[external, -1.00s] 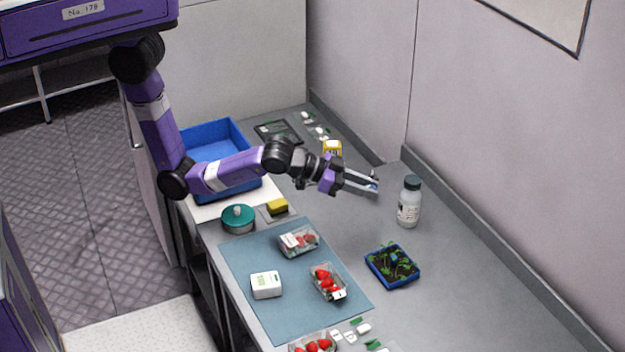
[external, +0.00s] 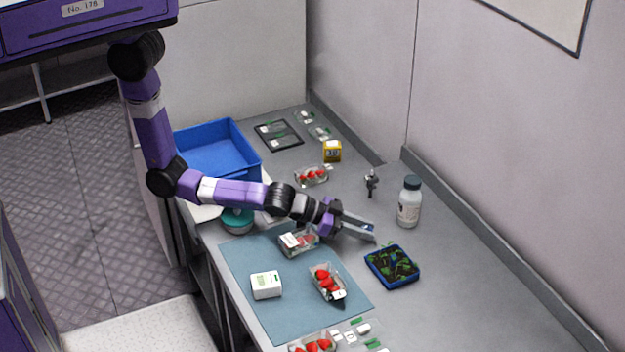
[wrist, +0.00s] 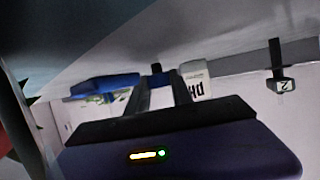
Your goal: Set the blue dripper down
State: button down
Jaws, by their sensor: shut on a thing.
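My gripper (external: 371,233) reaches out over the grey counter, between the blue seedling tray and the strawberry punnets. The blue tray of seedlings (external: 392,266) lies just in front of the fingertips and also shows in the wrist view (wrist: 105,84). I cannot tell whether the dripper touches the counter.
A white bottle with a dark cap (external: 409,204) stands to the right, and a small dark item (external: 371,182) stands behind. Strawberry punnets (external: 327,283) and a white box (external: 266,285) sit on the blue-grey mat (external: 290,318). A blue bin (external: 215,145) stands at the back left.

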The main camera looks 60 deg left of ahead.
jog(key=shift+s+a+f+b, duration=0.1)
jog(key=shift+s+f+b, duration=0.05)
jog(key=shift+f+b, duration=0.55)
jog(key=c, duration=1.1)
grip_release()
jog(key=shift+f, duration=0.1)
jog(key=shift+r+p, duration=0.75)
jog(key=shift+p, duration=0.15)
jog(key=b+v, duration=0.1)
jog(key=v, duration=0.9)
jog(key=shift+s+a+r+b, duration=0.1)
jog(key=shift+s+r+b, duration=0.1)
jog(key=shift+b, duration=0.15)
jog(key=shift+s+a+r, duration=0.25)
jog(key=shift+s+r, duration=0.1)
jog(key=shift+s, duration=0.1)
